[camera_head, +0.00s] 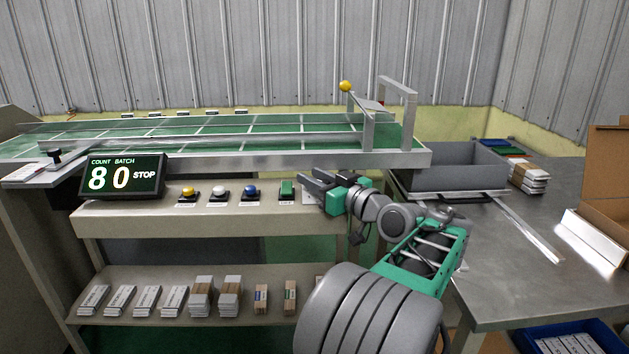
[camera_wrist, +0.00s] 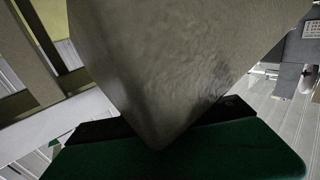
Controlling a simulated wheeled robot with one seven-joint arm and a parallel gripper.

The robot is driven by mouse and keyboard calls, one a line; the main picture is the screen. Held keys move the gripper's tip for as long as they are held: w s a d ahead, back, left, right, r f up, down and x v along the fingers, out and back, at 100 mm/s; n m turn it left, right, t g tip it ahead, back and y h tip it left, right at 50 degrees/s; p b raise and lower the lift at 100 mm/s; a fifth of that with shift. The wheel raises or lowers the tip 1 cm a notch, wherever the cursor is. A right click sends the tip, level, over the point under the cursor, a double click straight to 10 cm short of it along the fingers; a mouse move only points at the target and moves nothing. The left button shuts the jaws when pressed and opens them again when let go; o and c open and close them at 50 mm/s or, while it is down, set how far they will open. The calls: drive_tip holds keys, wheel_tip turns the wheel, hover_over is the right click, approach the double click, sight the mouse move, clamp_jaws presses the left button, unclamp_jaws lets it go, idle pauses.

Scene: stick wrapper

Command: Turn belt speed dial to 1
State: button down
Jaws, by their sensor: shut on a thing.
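My gripper (camera_head: 308,178) is at the right end of the beige control panel (camera_head: 150,222), with its dark fingers pointing left. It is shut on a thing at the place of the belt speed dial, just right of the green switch. The dial itself is hidden behind the fingers, so its setting cannot be read. A bit of a white plate (camera_head: 308,197) shows below the fingers. In the wrist view, a large grey-beige surface with a corner fills the middle, close to the camera. My green gripper body (camera_wrist: 180,158) shows below it; the fingertips are hidden there.
The display (camera_head: 122,177) reads count 8, batch 0, STOP. A grey bin (camera_head: 455,168) stands right, and the conveyor (camera_head: 200,135) runs behind.

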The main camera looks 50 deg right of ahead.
drive_tip(key=shift+f, duration=0.1)
drive_tip(key=c, duration=1.1)
unclamp_jaws()
drive_tip(key=shift+c, duration=0.2)
drive_tip(key=shift+a, duration=0.1)
